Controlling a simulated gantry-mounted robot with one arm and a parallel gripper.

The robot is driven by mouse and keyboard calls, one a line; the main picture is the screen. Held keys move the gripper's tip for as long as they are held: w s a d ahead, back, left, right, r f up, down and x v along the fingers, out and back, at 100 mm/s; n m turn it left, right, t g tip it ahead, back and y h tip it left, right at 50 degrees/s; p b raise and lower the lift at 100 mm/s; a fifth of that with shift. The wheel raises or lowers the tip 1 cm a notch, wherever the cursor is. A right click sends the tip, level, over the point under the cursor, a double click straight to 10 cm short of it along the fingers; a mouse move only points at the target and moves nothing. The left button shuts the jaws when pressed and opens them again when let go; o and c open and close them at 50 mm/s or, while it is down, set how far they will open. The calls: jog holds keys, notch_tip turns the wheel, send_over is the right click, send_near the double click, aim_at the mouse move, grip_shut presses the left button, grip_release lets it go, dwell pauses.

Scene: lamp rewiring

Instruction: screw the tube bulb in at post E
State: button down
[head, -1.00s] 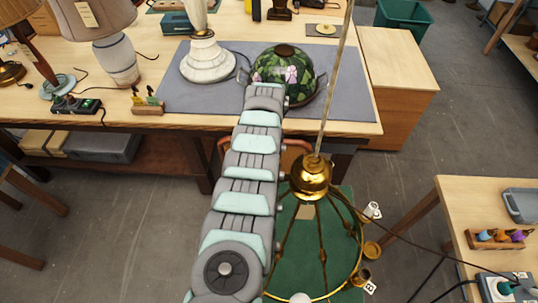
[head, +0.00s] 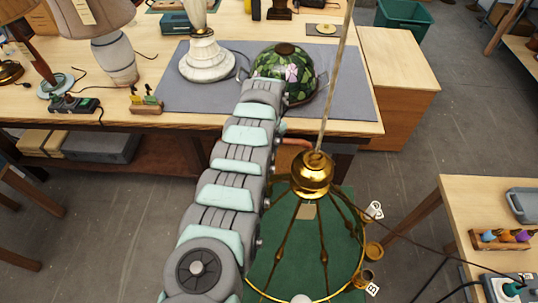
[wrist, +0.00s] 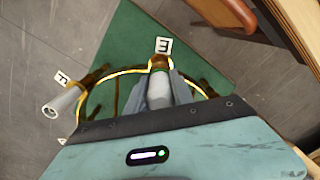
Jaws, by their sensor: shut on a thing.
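In the wrist view, my gripper (wrist: 160,98) is shut on the pale tube bulb (wrist: 158,88), with a grey finger on either side. The bulb's far end meets or nearly meets the brass cup at post E (wrist: 159,62); I cannot tell how deep it sits. The label E (wrist: 163,45) stands just beyond the cup. In the head view, the chandelier (head: 311,175) hangs from a rod with its brass ring below the hub. My arm hides the gripper and post E there.
Another pale bulb (wrist: 62,102) sits on the ring at the left in the wrist view. The label B (head: 373,289) marks a post in the head view. A workbench (head: 345,125) with lamps stands behind. A side table (head: 465,200) at the right carries small parts.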

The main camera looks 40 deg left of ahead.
jog(key=m+b, duration=0.1)
jog(key=m, duration=0.2)
jog(key=c, duration=1)
grip_release()
jog(key=shift+c, duration=0.2)
